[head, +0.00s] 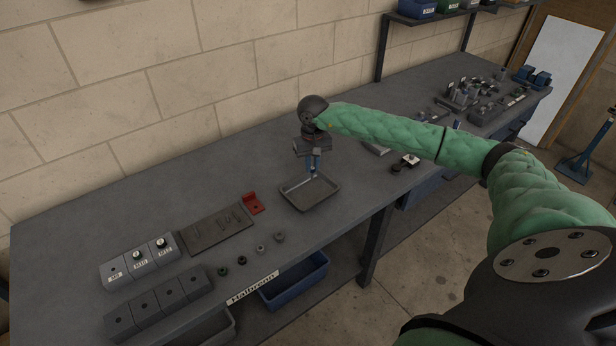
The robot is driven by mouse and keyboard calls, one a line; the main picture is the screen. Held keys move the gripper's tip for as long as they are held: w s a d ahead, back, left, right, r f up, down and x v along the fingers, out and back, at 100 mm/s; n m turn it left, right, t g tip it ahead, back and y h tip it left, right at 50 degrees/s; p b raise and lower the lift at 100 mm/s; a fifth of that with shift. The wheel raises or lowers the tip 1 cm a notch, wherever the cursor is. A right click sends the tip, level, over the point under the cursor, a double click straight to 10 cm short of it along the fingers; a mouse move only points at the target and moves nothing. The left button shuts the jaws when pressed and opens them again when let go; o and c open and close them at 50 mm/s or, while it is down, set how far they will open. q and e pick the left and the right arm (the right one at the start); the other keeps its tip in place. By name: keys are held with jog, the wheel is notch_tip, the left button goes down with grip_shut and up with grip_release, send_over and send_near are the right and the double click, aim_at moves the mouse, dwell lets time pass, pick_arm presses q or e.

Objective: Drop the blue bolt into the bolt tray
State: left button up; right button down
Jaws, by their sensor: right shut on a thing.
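My right gripper (314,158) hangs down from the green arm, above the far right part of a shallow grey tray (291,205) on the bench. It is shut on the blue bolt (316,166), a small, narrow blue piece pointing down between the fingers. The bolt's lower end shows over the tray; I cannot tell whether it touches the tray floor. The tray's visible floor looks empty. My left gripper is not in view.
Left of the tray are a red bracket (252,203), a flat dark plate (217,230), several small nuts and labelled grey blocks (140,262). Right of it lie small parts near a dark knob (396,169). The bench (90,225) behind the tray is clear against the wall.

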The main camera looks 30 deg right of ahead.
aim_at(314, 191)
jog(key=shift+s+d+f, duration=0.25)
jog(key=shift+s+f, duration=0.15)
notch_tip(314, 191, down, 3)
jog(key=shift+w+r, duration=0.1)
jog(key=shift+w, duration=0.05)
jog(key=shift+f, duration=0.85)
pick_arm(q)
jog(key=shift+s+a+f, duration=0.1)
pick_arm(e)
jog(key=shift+f, duration=0.15)
jog(key=c, duration=1.3)
grip_release()
